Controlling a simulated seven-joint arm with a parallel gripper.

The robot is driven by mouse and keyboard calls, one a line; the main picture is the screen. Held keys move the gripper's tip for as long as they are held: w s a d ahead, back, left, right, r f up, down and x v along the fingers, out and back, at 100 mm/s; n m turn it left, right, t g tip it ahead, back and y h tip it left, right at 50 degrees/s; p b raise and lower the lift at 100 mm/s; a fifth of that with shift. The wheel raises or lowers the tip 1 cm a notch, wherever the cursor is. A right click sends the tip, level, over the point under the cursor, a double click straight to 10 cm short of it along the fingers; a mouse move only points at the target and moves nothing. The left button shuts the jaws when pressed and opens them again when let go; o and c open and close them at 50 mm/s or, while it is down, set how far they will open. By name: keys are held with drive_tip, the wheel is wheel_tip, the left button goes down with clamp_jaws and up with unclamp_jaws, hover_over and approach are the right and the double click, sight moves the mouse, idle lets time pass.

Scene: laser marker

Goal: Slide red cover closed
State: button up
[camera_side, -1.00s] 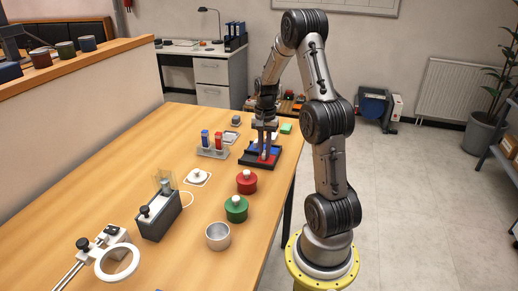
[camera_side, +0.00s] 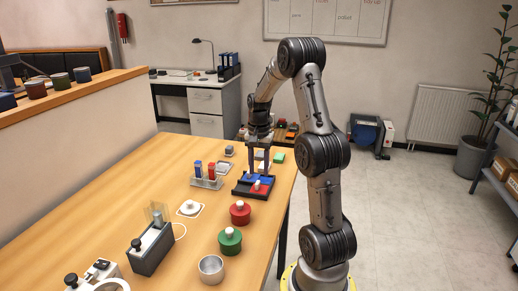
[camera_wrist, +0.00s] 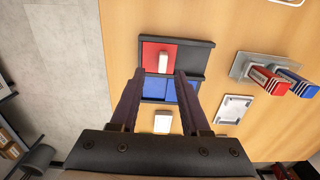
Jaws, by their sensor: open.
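A dark tray (camera_wrist: 195,45) holds a red cover (camera_wrist: 152,52) with a white handle (camera_wrist: 163,62), and blue panels (camera_wrist: 186,94) beside it. In the wrist view the red cover is at the tray's upper left, with a bare dark strip to its right. My gripper (camera_wrist: 158,72) is open, and the handle shows between its fingertips, apart from both. I cannot tell how far above the cover the tips are. In the side view the tray (camera_side: 240,190) lies near the table's right edge, under my gripper (camera_side: 259,174).
A rack with red and blue pieces (camera_side: 206,182) stands left of the tray. Red (camera_side: 240,214) and green (camera_side: 230,240) containers and a metal cup (camera_side: 211,268) stand nearer the side camera.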

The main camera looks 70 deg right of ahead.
sight(259, 183)
wheel_tip(259, 183, up, 9)
idle(0.3)
idle(0.4)
